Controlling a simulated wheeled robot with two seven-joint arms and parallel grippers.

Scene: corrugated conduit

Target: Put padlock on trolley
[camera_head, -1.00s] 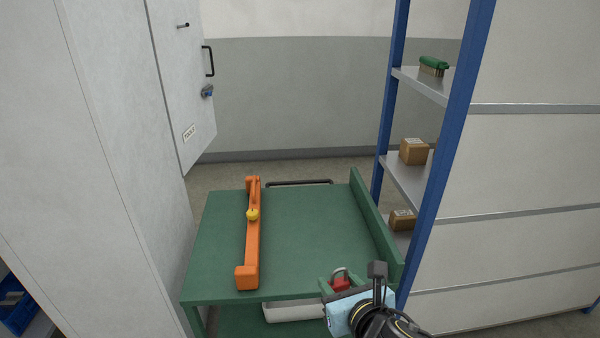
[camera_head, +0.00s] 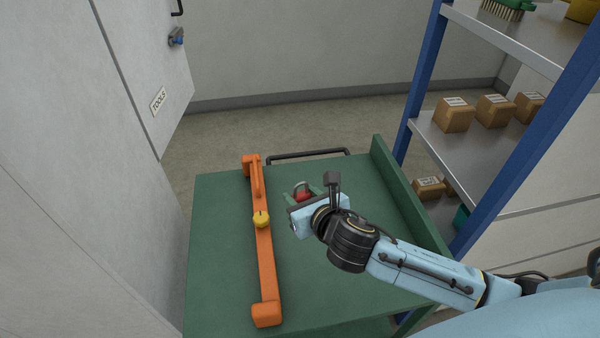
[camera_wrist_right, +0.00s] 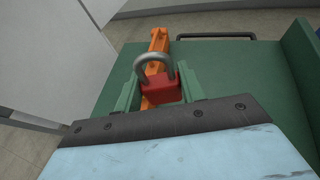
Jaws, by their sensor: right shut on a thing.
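The red padlock (camera_head: 302,191) with its grey shackle is between the green fingers of my right gripper (camera_head: 303,194). In the right wrist view the padlock (camera_wrist_right: 161,88) shows upright, with a finger at each side of its body and the shackle on the far side. My right gripper is shut on it, above the green top of the trolley (camera_head: 225,260). I cannot tell whether the padlock touches the top. My left gripper is not in view.
An orange bar-shaped tool (camera_head: 265,270) with a yellow knob (camera_head: 261,219) lies lengthwise on the trolley, left of my right gripper. A blue-framed shelf (camera_head: 470,140) with boxes stands at the right, a grey cabinet (camera_head: 110,200) at the left.

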